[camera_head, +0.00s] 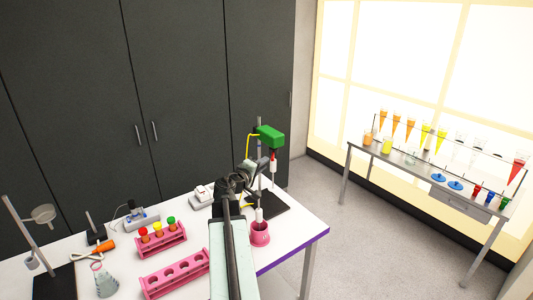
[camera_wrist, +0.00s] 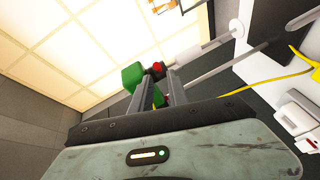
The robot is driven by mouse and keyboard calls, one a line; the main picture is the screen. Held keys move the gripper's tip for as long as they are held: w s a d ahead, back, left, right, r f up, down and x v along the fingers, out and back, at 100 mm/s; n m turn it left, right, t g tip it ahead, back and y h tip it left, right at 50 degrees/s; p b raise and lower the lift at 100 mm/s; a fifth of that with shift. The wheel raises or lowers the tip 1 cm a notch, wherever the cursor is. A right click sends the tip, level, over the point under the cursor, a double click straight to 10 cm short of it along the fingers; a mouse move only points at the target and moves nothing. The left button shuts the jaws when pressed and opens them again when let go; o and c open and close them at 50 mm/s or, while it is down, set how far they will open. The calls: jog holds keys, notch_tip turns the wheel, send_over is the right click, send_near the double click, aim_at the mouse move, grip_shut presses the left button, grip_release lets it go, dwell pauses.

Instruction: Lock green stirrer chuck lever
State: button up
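The green stirrer head (camera_head: 270,136) sits high on a thin upright rod above a dark base plate. A red and white part (camera_head: 273,160) and a shaft hang below it. The head also shows in the wrist view (camera_wrist: 132,77), with a red knob (camera_wrist: 157,67) and a dark part beside it. My gripper (camera_head: 262,165) is close to the stirrer, just left of its shaft. In the wrist view its two grey fingers (camera_wrist: 158,86) stand apart, pointing toward the knob. A small green piece (camera_wrist: 158,98) shows between them. I cannot tell whether they touch anything; the lever's position is unclear.
A pink-based vessel (camera_head: 260,235) stands near the table's right edge. Pink racks (camera_head: 160,243), a flask (camera_head: 105,282) and a ring stand (camera_head: 24,238) are at the left. A yellow cable (camera_wrist: 270,82) runs near the stirrer. A grey shelf (camera_head: 405,158) with juice samples stands by the window.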

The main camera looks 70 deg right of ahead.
aim_at(273, 156)
jog(key=shift+d+r, duration=0.15)
jog(key=d, duration=0.5)
jog(key=s+d+f+b, duration=0.1)
jog(key=d, duration=0.1)
jog(key=shift+d, duration=0.35)
jog(key=shift+s+a, duration=0.1)
grip_shut()
dwell(0.9)
